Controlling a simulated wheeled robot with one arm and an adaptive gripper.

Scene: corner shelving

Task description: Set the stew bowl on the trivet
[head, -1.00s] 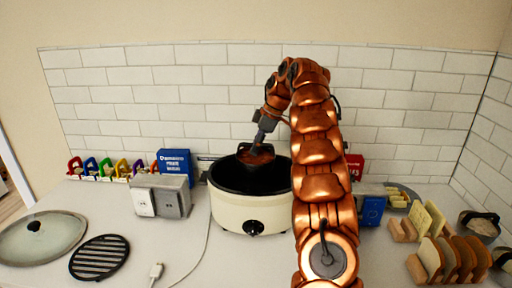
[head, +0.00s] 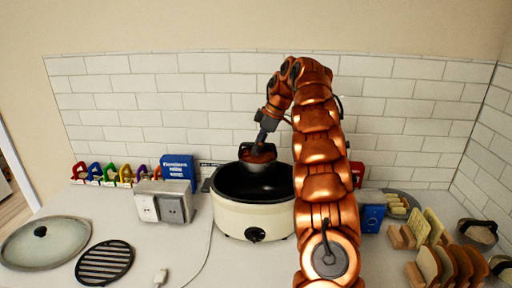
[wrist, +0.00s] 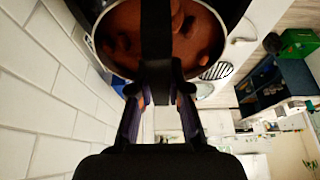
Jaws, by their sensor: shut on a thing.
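The stew bowl (head: 257,165) is a small metal bowl of reddish-brown stew with a dark handle across its top. It hangs at the mouth of a cream slow cooker. In the wrist view the stew bowl (wrist: 120,62) fills the top, with the dark handle running between my fingers. My gripper (head: 262,143) is shut on that handle; it also shows in the wrist view (wrist: 158,85). The trivet (head: 105,262) is a round black slatted rack lying bare on the counter at front left, well left of my gripper.
The cream cooker (head: 254,222) stands mid-counter. A glass lid (head: 45,243) lies left of the trivet. Bread racks (head: 445,262) stand at right.

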